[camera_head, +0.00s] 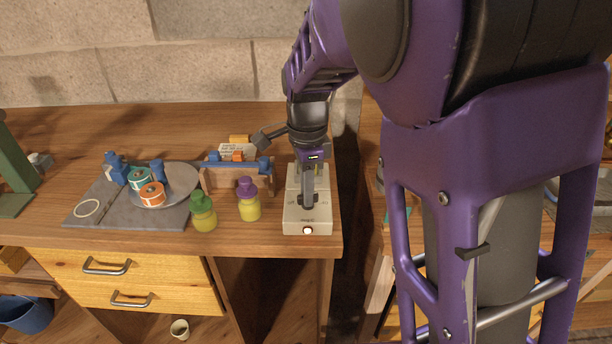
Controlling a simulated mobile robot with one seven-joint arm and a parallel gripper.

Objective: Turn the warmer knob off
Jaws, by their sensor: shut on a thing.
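The warmer (292,220) is a narrow cream box near the front right corner of the wooden bench. A small round light (308,230) on its front glows pale, with a reddish rim. My gripper (308,203) points down over the warmer's top, its fingers at the panel. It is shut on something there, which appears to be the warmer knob. The fingers mostly hide the knob, so its setting cannot be read.
A yellow bottle with a purple cap (249,203) and one with a green cap (203,215) stand left of the warmer. A wooden rack (215,180) stands behind them. A grey mat (88,208) with spools lies further left.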

